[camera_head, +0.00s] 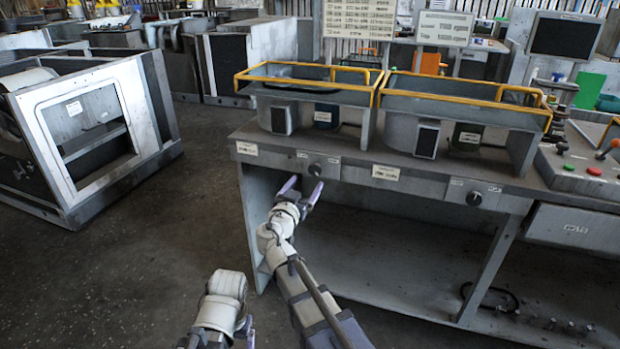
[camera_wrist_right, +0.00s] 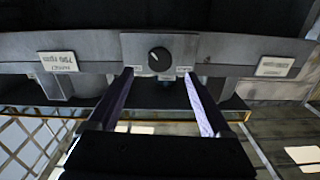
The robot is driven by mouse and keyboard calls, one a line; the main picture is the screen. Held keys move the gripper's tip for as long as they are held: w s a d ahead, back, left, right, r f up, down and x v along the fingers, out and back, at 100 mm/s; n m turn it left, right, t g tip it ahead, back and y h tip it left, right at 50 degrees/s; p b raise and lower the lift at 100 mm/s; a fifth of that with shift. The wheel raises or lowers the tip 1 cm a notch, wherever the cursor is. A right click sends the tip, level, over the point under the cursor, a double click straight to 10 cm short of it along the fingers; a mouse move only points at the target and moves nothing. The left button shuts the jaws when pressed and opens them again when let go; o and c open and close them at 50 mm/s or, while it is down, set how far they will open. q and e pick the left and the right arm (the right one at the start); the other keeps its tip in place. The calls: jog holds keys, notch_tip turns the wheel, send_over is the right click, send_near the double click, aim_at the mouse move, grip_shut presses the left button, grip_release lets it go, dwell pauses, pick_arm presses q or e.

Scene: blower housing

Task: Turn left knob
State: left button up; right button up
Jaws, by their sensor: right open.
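The left knob (camera_head: 315,169) is a round dark knob on the front edge of the grey workbench (camera_head: 262,137). It also shows in the right wrist view (camera_wrist_right: 159,60), with a white pointer line on its face and small labels below it. My right gripper (camera_head: 301,190) is open and empty, just in front of and slightly below the left knob, its purple fingers apart. In the right wrist view the gripper (camera_wrist_right: 160,88) has the knob ahead, between the finger lines, not touched. My left gripper (camera_head: 222,338) is low in the head view, mostly cut off; its fingers are unclear.
A second knob (camera_head: 474,198) sits further right on the bench front. Two blower housings with yellow rails (camera_head: 310,85) stand on the bench top. A control panel (camera_head: 592,165) with buttons is at the right. Open floor (camera_head: 130,255) lies to the left.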

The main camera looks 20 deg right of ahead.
aim_at(314, 171)
jog(key=shift+x, duration=3.2)
jog(key=shift+c, duration=0.2)
grip_shut()
